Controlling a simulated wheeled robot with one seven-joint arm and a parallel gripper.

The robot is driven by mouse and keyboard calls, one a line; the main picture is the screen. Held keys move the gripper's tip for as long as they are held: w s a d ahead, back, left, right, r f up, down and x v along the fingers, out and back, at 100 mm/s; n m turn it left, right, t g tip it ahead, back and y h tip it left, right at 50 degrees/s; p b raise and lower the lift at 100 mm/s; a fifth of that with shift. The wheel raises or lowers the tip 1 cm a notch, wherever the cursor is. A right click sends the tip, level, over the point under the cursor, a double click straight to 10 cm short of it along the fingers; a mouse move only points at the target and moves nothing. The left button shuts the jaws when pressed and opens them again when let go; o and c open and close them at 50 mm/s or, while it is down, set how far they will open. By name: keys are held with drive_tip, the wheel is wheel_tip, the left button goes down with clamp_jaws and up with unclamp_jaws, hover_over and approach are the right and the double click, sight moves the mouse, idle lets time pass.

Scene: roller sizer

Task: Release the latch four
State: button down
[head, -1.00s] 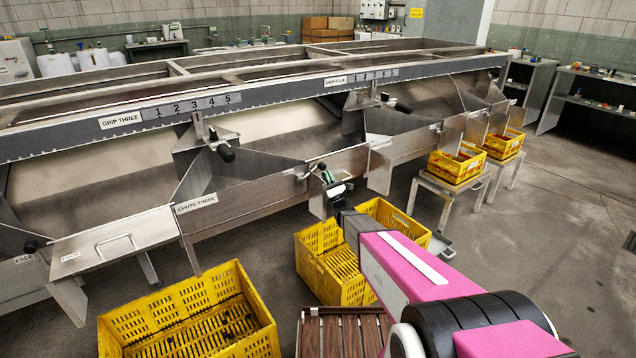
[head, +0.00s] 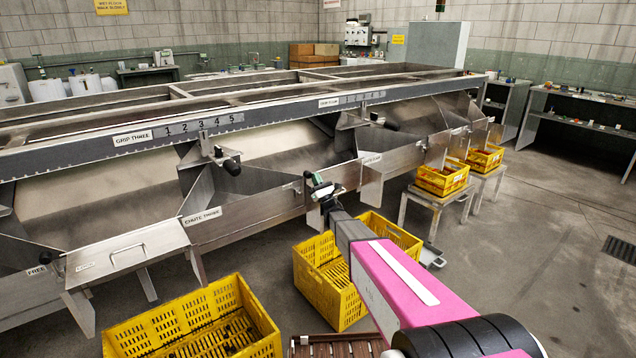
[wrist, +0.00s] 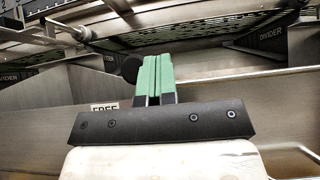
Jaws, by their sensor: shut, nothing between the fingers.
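My gripper (wrist: 158,58) shows in the wrist view with its two green fingers pressed together and empty. A round black knob (wrist: 131,69), apparently latch four, shows just left of the fingertips, partly hidden by them; I cannot tell whether they touch. A FREE label (wrist: 104,107) on the metal chute wall is partly covered by the gripper's dark body. In the head view my gripper (head: 319,186) is at the chute edge right of the CHUTE THREE label, and the latch there is mostly hidden.
The long metal sizer (head: 260,205) fills the left and middle. Yellow crates stand on the floor below it, one (head: 335,285) under my arm and one (head: 190,325) at lower left. More crates (head: 442,180) sit on stands at right.

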drive_tip(key=shift+s+a+r+n+g+y, duration=0.25)
drive_tip(key=shift+a+n+g+y, duration=0.15)
drive_tip(key=shift+n+g+y, duration=0.35)
drive_tip(key=shift+s+a+r+n+g+y, duration=0.25)
drive_tip(key=shift+a+n+g+y, duration=0.15)
drive_tip(key=shift+n+y, duration=0.5)
drive_tip(key=shift+n, duration=0.25)
drive_tip(key=shift+w+d+f, duration=0.1)
drive_tip(key=d+f, duration=0.3)
drive_tip(key=d, duration=0.9)
drive_tip(key=shift+d+f, duration=0.25)
drive_tip(key=shift+f, duration=0.05)
drive_tip(key=shift+h, duration=0.35)
